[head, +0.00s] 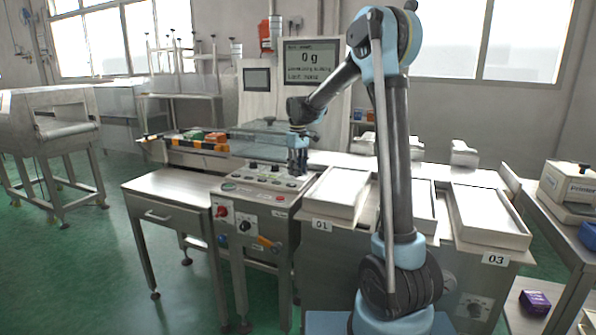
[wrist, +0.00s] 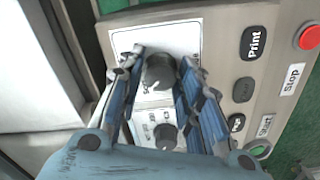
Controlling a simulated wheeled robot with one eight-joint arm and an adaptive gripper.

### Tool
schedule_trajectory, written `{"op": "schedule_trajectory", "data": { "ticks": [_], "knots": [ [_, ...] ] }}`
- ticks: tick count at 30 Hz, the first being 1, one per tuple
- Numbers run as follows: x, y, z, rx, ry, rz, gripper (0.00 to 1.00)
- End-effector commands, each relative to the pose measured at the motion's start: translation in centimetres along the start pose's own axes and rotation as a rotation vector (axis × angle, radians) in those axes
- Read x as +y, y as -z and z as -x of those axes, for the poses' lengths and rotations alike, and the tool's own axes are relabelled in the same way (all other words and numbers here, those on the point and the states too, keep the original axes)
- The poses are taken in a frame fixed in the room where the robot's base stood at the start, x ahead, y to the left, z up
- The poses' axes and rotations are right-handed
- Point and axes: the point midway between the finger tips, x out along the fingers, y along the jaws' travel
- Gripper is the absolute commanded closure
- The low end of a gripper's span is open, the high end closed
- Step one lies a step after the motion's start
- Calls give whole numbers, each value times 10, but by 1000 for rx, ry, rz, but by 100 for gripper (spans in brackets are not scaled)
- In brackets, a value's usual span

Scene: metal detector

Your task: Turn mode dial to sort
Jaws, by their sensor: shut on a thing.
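The control panel (head: 262,181) is a sloped grey top on a metal cabinet in the head view. My gripper (head: 298,170) points down at the panel's right rear part. In the wrist view, my gripper (wrist: 157,78) has its two blue fingers on either side of a dark round dial (wrist: 159,71) on a white label plate, and is shut on it. The printing beside this dial is partly hidden, so its pointer setting cannot be read. A second dark dial (wrist: 166,131) sits below on another white plate, between the fingers, apart from the fingertips.
A Print button (wrist: 254,42), a Stop label with a red button (wrist: 309,37) and a green Start button (wrist: 259,150) lie right of the dials. White trays (head: 490,215) lie to the right.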

Motion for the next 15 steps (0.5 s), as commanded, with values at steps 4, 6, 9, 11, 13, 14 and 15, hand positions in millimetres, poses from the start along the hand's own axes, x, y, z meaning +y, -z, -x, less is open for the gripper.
{"op": "schedule_trajectory", "data": {
  "ticks": [4, 6, 9, 11, 13, 14, 15],
  "knots": [
    [3, -1, 0, -2, -4, 37, 91],
    [3, -1, 0, -2, -5, 50, 91],
    [3, -1, 0, -2, -5, 59, 91],
    [3, -1, 0, -2, -5, 62, 91],
    [3, -1, 0, -2, -5, 63, 91],
    [3, -1, 0, -2, -5, 63, 91],
    [3, -1, 0, -2, -5, 63, 91]
  ]
}}
